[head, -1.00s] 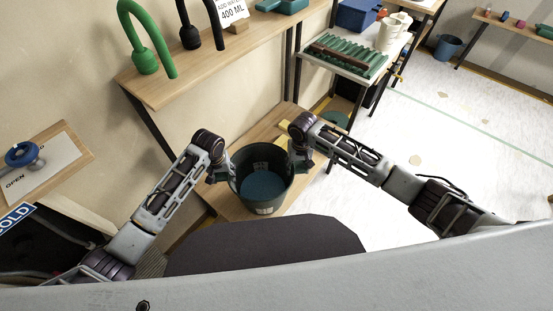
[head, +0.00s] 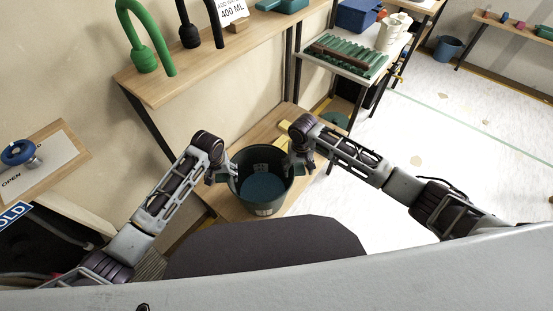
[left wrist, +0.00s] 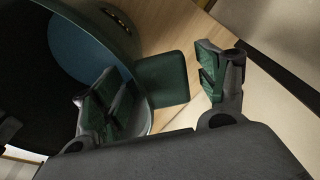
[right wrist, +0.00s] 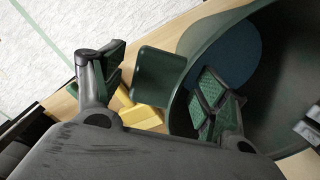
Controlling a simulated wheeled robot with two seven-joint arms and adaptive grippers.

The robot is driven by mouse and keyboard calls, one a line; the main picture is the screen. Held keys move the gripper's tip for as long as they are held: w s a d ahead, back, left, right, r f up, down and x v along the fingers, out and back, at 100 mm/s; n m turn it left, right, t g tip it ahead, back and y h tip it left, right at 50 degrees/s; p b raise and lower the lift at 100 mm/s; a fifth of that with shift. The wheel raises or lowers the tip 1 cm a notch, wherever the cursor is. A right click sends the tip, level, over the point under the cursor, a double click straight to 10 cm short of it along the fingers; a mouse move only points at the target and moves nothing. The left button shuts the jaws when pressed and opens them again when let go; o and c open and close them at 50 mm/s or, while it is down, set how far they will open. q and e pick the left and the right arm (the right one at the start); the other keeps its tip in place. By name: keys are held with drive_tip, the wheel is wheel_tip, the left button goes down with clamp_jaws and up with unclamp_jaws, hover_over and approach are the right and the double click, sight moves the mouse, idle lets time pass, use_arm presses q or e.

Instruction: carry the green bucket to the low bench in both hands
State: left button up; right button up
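The dark green bucket (head: 275,203) stands upright on the low wooden bench (head: 231,208), with blue contents (head: 264,187) inside. My left gripper (head: 226,172) is at its left rim and my right gripper (head: 299,163) at its right rim. In the left wrist view, the fingers are spread around a flat green side tab (left wrist: 163,80), one inside the bucket and one outside, with gaps showing. In the right wrist view, the fingers are likewise spread around the opposite tab (right wrist: 157,78), apart from it. Both grippers are open.
A yellow piece (right wrist: 141,114) lies on the bench beside the bucket. A higher wooden shelf (head: 225,62) with green and black hooked pipes runs along the wall behind. A rack with a green ribbed tray (head: 348,55) stands further back.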

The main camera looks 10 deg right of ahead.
use_arm(q)
drive_tip(key=shift+d+r, duration=0.1)
drive_tip(key=shift+r, duration=0.25)
wheel_tip(320, 180, up, 11)
drive_tip(key=s, duration=0.1)
drive_tip(key=shift+s, duration=0.2)
use_arm(e)
drive_tip(key=shift+a, duration=0.1)
idle(0.3)
drive_tip(key=shift+r, duration=0.15)
wheel_tip(320, 180, up, 12)
idle(0.9)
idle(0.4)
